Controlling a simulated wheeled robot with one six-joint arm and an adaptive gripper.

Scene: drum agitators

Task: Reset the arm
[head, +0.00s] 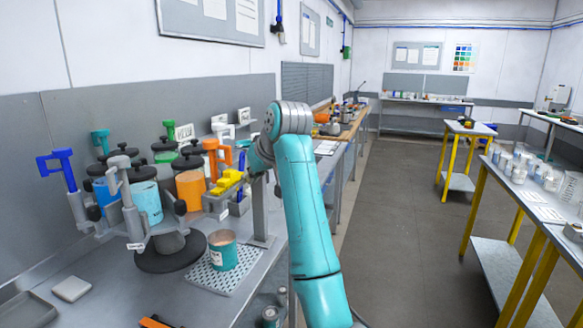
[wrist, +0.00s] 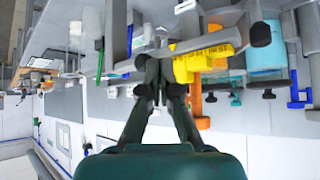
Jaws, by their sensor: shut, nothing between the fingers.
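My turquoise arm (head: 305,200) rises from the lower middle of the head view and bends at the top, its wrist end (head: 258,157) over the left bench. My gripper (wrist: 161,75) shows in the wrist view, which is upside down. Its dark fingers are shut and hold nothing. Yellow lettered parts (wrist: 207,62) lie just beside and beyond the fingertips; I cannot tell how far apart they are. In the head view these yellow parts (head: 227,183) are just left of my wrist, and my gripper's fingers are not clear there.
The drum agitator stand with blue (head: 146,200) and orange (head: 190,188) drums fills the left bench. A teal can (head: 222,250) stands on a perforated tray (head: 222,279). A grey post (head: 260,210) rises near my wrist. The aisle floor (head: 400,230) is clear.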

